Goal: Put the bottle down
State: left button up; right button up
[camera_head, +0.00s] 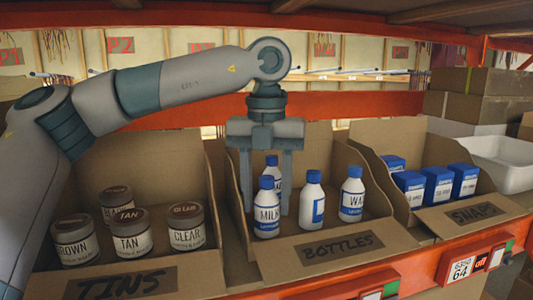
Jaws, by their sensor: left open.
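Several white bottles with blue caps stand upright in the cardboard box marked BOTTLES (338,246). One bottle marked MILK (267,212) is at the front left, and another bottle (278,176) is partly hidden behind it. A third bottle (312,200) stands to their right, and a bottle marked WA (352,195) is at the far right. My left gripper (267,207) points down into the box. Its open fingers show on either side of the MILK bottle and the one behind it; I cannot tell which is between them in depth. My right gripper is not in view.
A box marked TINS (122,284) with several round tins stands to the left. A box marked SNAPS (470,213) with blue-and-white cartons stands to the right, beside a white tub (500,165). Orange rack beams (455,257) run in front and above.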

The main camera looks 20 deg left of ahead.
pick_arm(q)
notch_tip(320, 180, up, 10)
jog(key=shift+f+b, duration=0.25)
jog(key=shift+b, duration=1)
jog(key=shift+r, duration=0.65)
